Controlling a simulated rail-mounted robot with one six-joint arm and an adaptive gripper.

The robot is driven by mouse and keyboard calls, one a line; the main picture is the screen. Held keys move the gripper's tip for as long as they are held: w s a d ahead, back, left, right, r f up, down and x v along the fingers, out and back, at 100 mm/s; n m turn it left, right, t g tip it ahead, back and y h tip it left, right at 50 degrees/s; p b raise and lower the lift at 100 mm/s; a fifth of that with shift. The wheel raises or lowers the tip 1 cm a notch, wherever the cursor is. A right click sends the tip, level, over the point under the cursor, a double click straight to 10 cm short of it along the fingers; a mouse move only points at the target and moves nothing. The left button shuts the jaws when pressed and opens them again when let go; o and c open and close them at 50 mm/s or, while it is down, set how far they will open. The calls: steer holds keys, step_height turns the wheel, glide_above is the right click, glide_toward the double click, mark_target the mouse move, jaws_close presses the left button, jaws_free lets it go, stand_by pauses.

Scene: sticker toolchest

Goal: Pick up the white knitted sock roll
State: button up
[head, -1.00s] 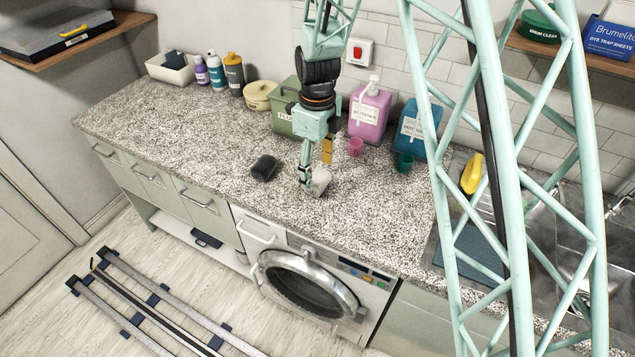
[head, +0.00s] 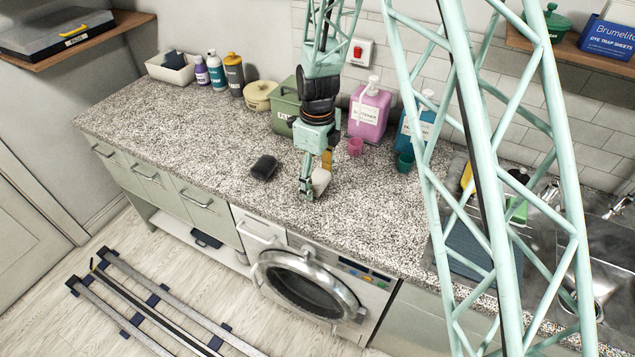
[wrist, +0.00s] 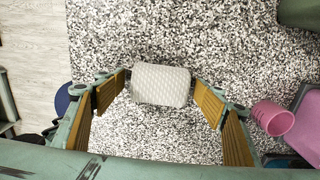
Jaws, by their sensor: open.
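The white knitted sock roll (head: 321,181) lies on the speckled countertop above the washing machine, partly hidden by my gripper in the head view. In the wrist view the sock roll (wrist: 161,85) shows its quilted-looking top, lying crosswise between my fingertips. My gripper (head: 315,178) is low over the counter at the roll. In the wrist view my gripper (wrist: 160,84) is spread wide, with a yellow-padded finger on either side of the roll.
A dark roll (head: 263,168) lies to the left on the counter. The front counter is clear.

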mark_target(317, 177)
steer(key=shift+c, duration=0.7)
steer(key=c, duration=0.8)
steer(key=shift+r, duration=0.15)
steer(key=shift+r, duration=1.7)
steer(key=s, duration=0.5)
steer(key=s+a+r, duration=0.1)
steer(key=s, duration=0.4)
steer(key=s+a, duration=0.1)
steer(key=s, duration=0.5)
steer(key=shift+r, duration=0.2)
steer(key=shift+d, duration=0.1)
